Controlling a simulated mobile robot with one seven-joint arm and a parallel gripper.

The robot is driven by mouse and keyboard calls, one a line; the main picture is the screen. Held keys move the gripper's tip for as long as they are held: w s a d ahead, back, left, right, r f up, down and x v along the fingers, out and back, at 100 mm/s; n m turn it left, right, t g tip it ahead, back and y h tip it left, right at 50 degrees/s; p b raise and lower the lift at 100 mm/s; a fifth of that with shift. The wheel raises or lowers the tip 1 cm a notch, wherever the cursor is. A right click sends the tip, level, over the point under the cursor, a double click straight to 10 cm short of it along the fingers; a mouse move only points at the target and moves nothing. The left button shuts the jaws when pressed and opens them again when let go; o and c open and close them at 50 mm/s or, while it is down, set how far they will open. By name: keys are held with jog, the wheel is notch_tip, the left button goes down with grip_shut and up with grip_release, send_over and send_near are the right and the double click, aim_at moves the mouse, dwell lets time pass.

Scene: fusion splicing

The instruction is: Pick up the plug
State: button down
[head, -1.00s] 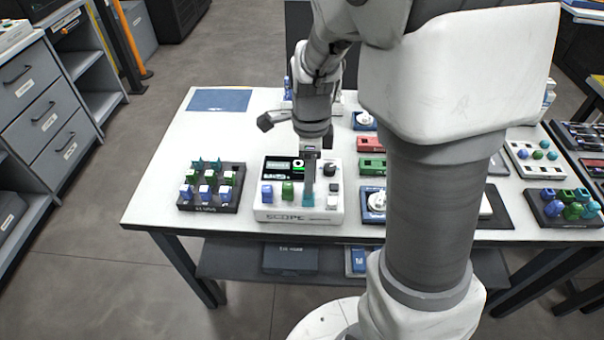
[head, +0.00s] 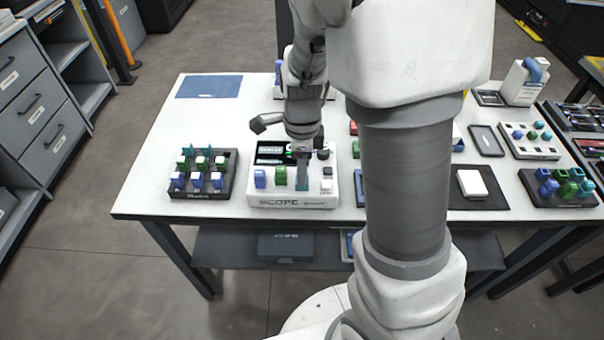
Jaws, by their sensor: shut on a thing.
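My gripper (head: 302,179) points down over the front of the white scope (head: 293,201) on the table, shut on a teal plug (head: 302,186) at the scope's front row. The fingers cover most of this plug, and I cannot tell whether it is still seated. A blue plug (head: 260,179) and a green plug (head: 281,177) stand upright in the scope to the left of the gripper. The scope's dark screen (head: 270,149) shows partly behind the gripper.
A black rack (head: 230,186) with several blue, green and teal plugs stands left of the scope. A blue mat (head: 209,87) lies at the back left. A dark tray (head: 540,197) holds more plugs at right.

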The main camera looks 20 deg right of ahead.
jog(key=shift+r, duration=0.5)
notch_tip(320, 180, up, 4)
jog(key=shift+d+f+p, duration=0.1)
jog(key=shift+d+p, duration=0.05)
jog(key=shift+p, duration=0.7)
jog(key=s+d+r, duration=0.1)
jog(key=d+r, duration=0.2)
jog(key=d, duration=0.2)
jog(key=s+d+r+p, duration=0.1)
jog(key=d+r, duration=0.2)
jog(key=d, duration=0.3)
jog(key=shift+s+r, duration=0.15)
jog(key=shift+s, duration=0.2)
jog(key=c, duration=1.3)
grip_release()
grip_shut()
